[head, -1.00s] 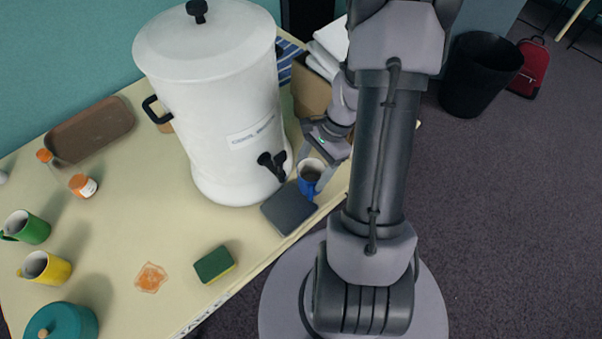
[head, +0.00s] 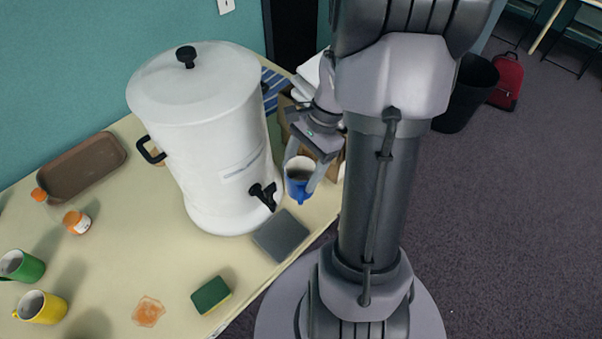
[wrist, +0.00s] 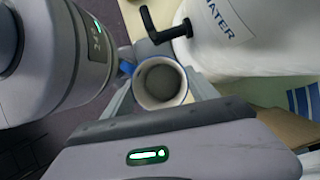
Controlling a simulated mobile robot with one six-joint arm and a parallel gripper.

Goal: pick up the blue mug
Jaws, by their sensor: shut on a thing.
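The blue mug (head: 299,184) has a pale inside and a blue outer wall, and it is held upright in the head view. My gripper (head: 304,175) is shut on it, with one finger on each side. The mug is raised above the table, just right of the urn's tap. In the wrist view the mug (wrist: 160,84) is seen from above between the fingers, its inside dark grey at the bottom. Its blue handle shows at the left of the rim there.
A large white urn (head: 203,130) with a black tap (head: 264,195) stands close left of the mug. A grey square pad (head: 280,235) lies below. A sponge (head: 211,295), green mug (head: 22,266), yellow mug (head: 41,307) and brown tray (head: 84,167) are farther left. A cardboard box stands behind my gripper.

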